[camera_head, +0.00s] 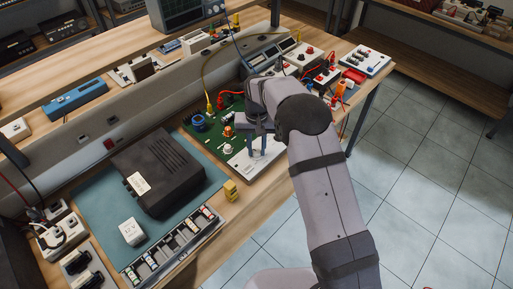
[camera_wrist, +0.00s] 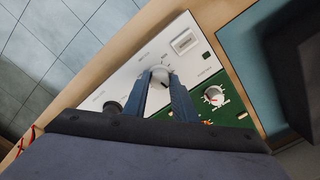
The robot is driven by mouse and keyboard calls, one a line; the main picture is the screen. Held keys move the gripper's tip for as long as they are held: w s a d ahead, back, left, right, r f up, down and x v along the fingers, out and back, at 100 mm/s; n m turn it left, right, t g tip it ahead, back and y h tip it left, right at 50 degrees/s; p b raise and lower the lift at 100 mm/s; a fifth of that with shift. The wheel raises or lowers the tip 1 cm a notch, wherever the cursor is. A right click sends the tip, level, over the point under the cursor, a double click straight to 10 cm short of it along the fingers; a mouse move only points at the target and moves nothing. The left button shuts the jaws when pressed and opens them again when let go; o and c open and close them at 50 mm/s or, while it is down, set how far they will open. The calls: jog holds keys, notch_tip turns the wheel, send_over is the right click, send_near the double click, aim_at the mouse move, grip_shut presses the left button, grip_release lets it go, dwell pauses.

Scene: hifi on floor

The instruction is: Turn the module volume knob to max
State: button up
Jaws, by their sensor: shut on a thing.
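In the wrist view, the module is a white panel (camera_wrist: 134,64) set beside a green board. A round white knob (camera_wrist: 160,72) with a dark mark stands on the panel, its lettering too small to read. My gripper (camera_wrist: 161,78) points down with its two blue fingers on either side of this knob, shut on it. In the head view, my gripper (camera_head: 257,148) is over the white panel (camera_head: 240,167) at the bench's front, and the held knob is hidden. The knob's exact setting cannot be told.
A second white knob (camera_wrist: 213,95) with a red pointer sits on the green board. A dark knob (camera_wrist: 112,107) and a white switch (camera_wrist: 184,41) flank the held knob. A yellow block (camera_head: 230,190) and a black box (camera_head: 158,173) lie to the left.

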aim_at(257, 151)
jog(key=m, duration=0.7)
jog(key=shift+w+r, duration=0.1)
jog(key=m, duration=0.6)
jog(key=shift+m, duration=0.4)
jog(key=m, duration=1.3)
jog(key=shift+m, duration=0.4)
jog(key=o, duration=1)
jog(key=shift+o, duration=0.2)
jog(key=shift+r+b, duration=1.2)
jog(key=shift+r, duration=2.45)
